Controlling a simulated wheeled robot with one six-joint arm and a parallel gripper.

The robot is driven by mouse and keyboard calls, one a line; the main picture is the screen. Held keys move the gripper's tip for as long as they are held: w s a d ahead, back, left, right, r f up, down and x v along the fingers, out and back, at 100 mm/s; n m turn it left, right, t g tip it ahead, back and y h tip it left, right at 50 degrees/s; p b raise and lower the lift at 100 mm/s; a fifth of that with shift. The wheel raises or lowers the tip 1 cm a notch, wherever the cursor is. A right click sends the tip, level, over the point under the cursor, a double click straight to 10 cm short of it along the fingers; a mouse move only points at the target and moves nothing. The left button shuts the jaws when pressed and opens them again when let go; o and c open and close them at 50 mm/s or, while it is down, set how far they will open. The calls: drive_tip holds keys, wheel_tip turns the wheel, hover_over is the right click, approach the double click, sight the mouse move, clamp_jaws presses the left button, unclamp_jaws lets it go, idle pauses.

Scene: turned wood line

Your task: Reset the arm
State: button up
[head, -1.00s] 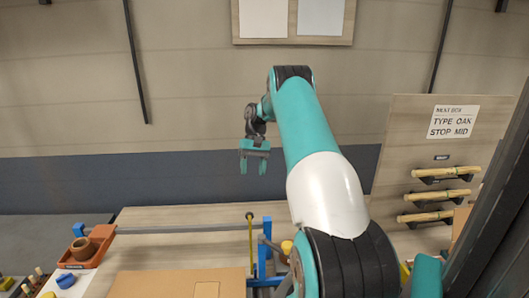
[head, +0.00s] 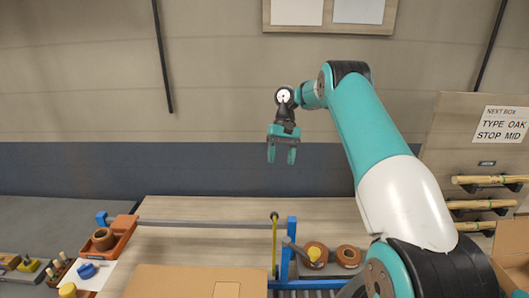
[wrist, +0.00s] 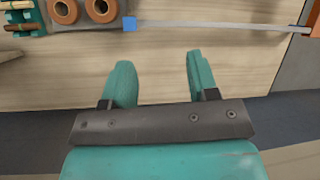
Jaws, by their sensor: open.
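My gripper (head: 282,154) hangs in the air above the back of the wooden bench (head: 190,238), its fingers pointing down. Its two teal fingers are apart with nothing between them. In the wrist view my gripper (wrist: 158,80) shows the same two fingers spread over bare bench top. My arm reaches up from the lower right of the head view and bends over at the top.
A cardboard box (head: 180,283) stands at the front, near a blue frame (head: 291,240) and brown rolls (head: 348,256). An orange tray (head: 122,228) holds a brown ring at left. A sign board (head: 455,135) with wooden rods stands at right. The bench middle is clear.

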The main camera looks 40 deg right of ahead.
drive_tip(key=s+a+r+n+t+b, duration=0.1)
drive_tip(key=s+a+n+b, duration=0.2)
drive_tip(key=a, duration=0.6)
drive_tip(key=s+a+r+n+b, duration=0.1)
drive_tip(key=s+a+b, duration=0.1)
drive_tip(key=a+b, duration=0.5)
drive_tip(key=s+a+n+t+b, duration=0.1)
drive_tip(key=s+a+n+b, duration=0.15)
drive_tip(key=a, duration=0.75)
drive_tip(key=s+a+f+n+b, duration=0.2)
drive_tip(key=s+a, duration=0.1)
drive_tip(key=s, duration=0.4)
drive_tip(key=s+a+f+n+b, duration=0.2)
drive_tip(key=s+a+f, duration=0.1)
drive_tip(key=s, duration=0.4)
drive_tip(key=s+a+f+n+t+b, duration=0.1)
drive_tip(key=s+a+f+n+b, duration=0.1)
drive_tip(key=s, duration=0.6)
drive_tip(key=shift+a+f+b, duration=0.5)
drive_tip(key=shift+a+f, duration=0.1)
drive_tip(key=shift+a, duration=0.2)
